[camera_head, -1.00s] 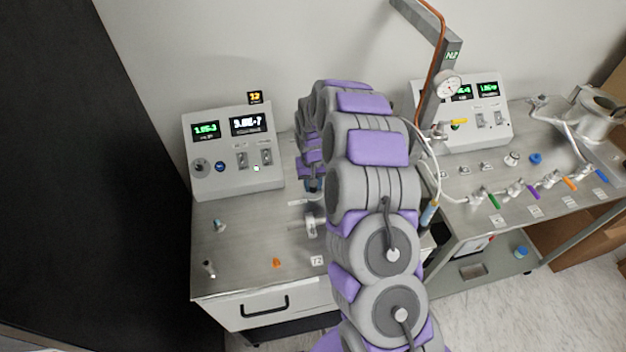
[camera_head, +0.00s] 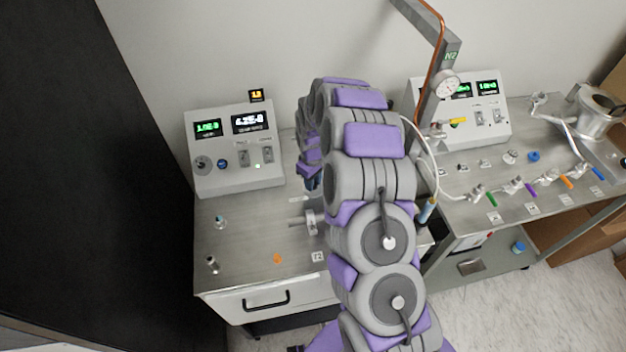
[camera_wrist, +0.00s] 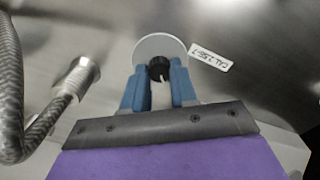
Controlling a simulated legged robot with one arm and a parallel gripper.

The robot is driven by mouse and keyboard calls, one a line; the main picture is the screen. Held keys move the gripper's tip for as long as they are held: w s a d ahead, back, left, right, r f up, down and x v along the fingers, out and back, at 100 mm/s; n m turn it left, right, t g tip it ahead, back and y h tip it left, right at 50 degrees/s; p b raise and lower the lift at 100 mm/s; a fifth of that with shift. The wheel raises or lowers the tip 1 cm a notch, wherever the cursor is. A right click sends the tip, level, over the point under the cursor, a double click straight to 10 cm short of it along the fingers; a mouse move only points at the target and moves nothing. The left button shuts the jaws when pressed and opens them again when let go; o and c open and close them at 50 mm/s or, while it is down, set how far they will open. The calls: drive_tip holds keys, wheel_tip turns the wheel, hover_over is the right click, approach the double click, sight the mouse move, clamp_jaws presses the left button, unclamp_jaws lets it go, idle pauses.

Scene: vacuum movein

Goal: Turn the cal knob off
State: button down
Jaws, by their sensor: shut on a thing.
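In the wrist view, a small black knob (camera_wrist: 159,66) stands in front of a round pale disc (camera_wrist: 160,44). A white label reading "CAL" (camera_wrist: 211,60) lies just right of the disc. My gripper (camera_wrist: 160,82) has its two blue fingers shut on the black knob, one on each side. Part of the knob is hidden between the fingers.
A braided metal hose with a fitting (camera_wrist: 77,77) lies left of my gripper. The left control box (camera_head: 235,150) stands on the bench, with an orange display (camera_head: 257,95) above it. A second bench with coloured valve handles is at right.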

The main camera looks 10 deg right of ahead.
drive_tip(key=shift+w+r, duration=0.1)
drive_tip(key=shift+w, duration=0.05)
drive_tip(key=c, duration=0.9)
unclamp_jaws()
wheel_tip(320, 180, up, 17)
drive_tip(key=shift+r+p, duration=0.1)
drive_tip(key=shift+p, duration=0.6)
drive_tip(key=shift+a, duration=0.1)
